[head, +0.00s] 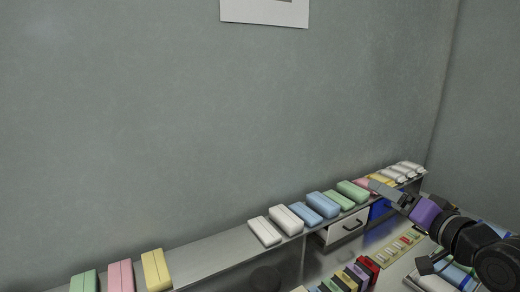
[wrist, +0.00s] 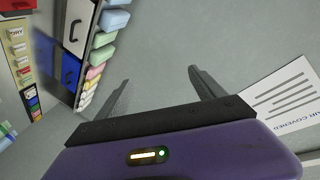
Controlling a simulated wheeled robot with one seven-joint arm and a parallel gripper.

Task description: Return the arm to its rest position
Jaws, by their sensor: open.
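My gripper (head: 384,190) is at the right of the head view, at the end of my dark arm with its purple wrist part. It reaches up and left, and in the picture it overlaps the right end of the shelf (head: 215,251) with its wrapped packs. In the wrist view my gripper (wrist: 158,77) has its two grey fingers spread apart with nothing between them. Plain grey wall lies beyond the fingers. I cannot tell how far the fingertips are from the packs.
Wrapped packs in white (head: 286,219), blue (head: 321,204), green (head: 351,191) and other colours line the shelf. A white drawer (head: 346,229) sits below, beside a blue one (head: 379,209). A paper sign (wrist: 280,97) hangs on the wall. Space above the shelf is clear.

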